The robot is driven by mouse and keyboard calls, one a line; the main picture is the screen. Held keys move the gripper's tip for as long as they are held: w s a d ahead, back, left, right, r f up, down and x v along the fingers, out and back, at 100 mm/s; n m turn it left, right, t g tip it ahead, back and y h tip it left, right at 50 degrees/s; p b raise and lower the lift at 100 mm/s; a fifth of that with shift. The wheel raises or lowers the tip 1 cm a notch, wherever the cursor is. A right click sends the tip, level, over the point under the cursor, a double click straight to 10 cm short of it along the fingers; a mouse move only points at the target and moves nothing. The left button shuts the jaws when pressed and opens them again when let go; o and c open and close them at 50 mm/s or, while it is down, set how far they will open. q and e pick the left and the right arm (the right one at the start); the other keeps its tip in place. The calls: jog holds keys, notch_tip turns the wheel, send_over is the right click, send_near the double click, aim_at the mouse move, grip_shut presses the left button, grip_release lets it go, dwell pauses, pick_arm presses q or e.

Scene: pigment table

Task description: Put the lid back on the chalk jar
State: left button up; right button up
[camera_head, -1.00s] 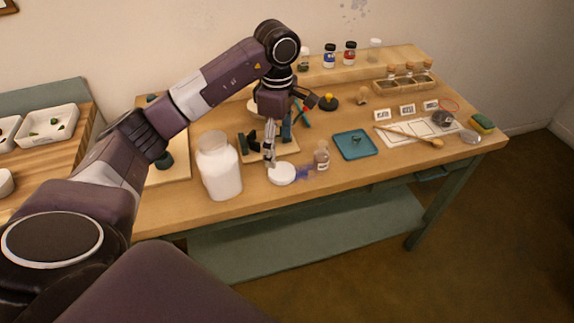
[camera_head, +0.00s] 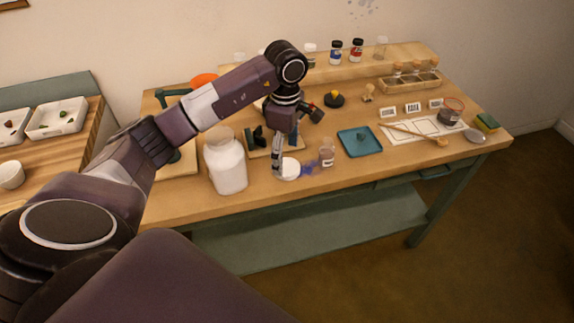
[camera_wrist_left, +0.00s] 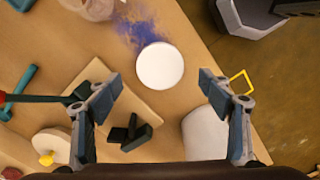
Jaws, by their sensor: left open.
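The chalk jar (camera_head: 226,166) is a large white jar standing upright near the front edge of the table, with no lid on its mouth. It also shows in the left wrist view (camera_wrist_left: 203,133), partly behind a finger. The lid, a flat white disc (camera_head: 291,170), lies on the tabletop to the right of the jar. In the left wrist view the lid (camera_wrist_left: 160,66) shows whole. My left gripper (camera_head: 278,172) points down at the lid's left side. In the wrist view its fingers (camera_wrist_left: 160,87) are spread and empty, with the lid ahead between them. My right gripper is out of view.
Blue powder (camera_head: 309,168) is spilled beside the lid, next to a small bottle (camera_head: 327,153). A blue tray (camera_head: 360,142) lies further right. A board with dark blocks (camera_wrist_left: 130,132) lies close to the gripper. The table's front edge is near.

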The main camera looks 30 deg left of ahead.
aim_at(286, 166)
pick_arm(q)
jog(key=shift+d+f+p, duration=0.1)
jog(key=shift+f+p, duration=0.3)
jog(key=shift+f, duration=1.4)
jog(key=shift+c, duration=0.6)
jog(key=c, duration=0.8)
